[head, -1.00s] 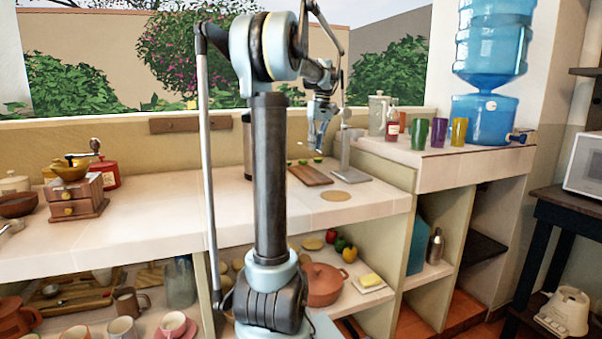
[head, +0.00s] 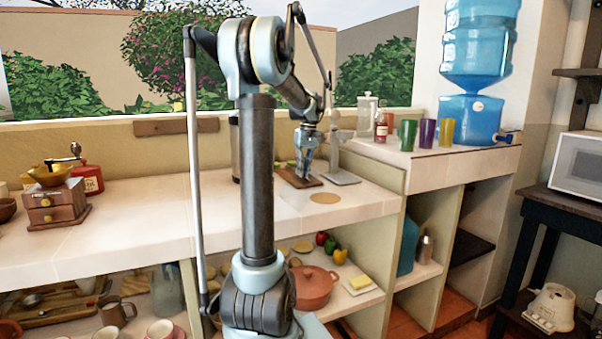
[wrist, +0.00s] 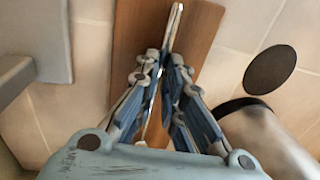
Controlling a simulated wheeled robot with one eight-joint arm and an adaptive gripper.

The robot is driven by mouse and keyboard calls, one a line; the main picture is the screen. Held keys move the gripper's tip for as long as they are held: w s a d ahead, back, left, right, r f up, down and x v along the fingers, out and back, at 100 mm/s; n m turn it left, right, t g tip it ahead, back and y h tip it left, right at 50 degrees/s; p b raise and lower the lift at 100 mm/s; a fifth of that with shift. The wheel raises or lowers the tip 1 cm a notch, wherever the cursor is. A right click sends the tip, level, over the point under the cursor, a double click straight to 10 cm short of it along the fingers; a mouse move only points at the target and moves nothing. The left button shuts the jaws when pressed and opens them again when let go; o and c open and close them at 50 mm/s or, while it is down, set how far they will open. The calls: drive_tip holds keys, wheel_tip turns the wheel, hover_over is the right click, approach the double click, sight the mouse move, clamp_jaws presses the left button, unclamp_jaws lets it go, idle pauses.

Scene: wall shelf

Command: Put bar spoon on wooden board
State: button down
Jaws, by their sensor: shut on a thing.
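The wooden board (head: 314,183) lies on the counter in the head view, and it fills the middle of the wrist view (wrist: 198,28). My gripper (head: 303,172) is over the board, pointing down. In the wrist view my gripper (wrist: 168,75) is shut on the bar spoon (wrist: 175,22). The spoon is a thin metal shaft that sticks out past the fingertips over the board. I cannot tell whether it touches the board. Its other part is mostly hidden between the fingers, and it is too small to make out in the head view.
A grey metal stand (head: 340,177) is right of the board. A round tan mat (head: 325,198) lies in front of it. A dark canister (head: 236,150) stands left of the board. Colored cups (head: 427,133) stand on the raised ledge. The counter's front is clear.

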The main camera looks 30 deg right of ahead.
drive_tip(key=shift+f, duration=0.25)
drive_tip(key=c, duration=1.7)
unclamp_jaws()
wheel_tip(320, 180, up, 12)
drive_tip(key=d, duration=0.1)
drive_tip(key=shift+s+d, duration=0.2)
drive_tip(key=shift+d, duration=0.05)
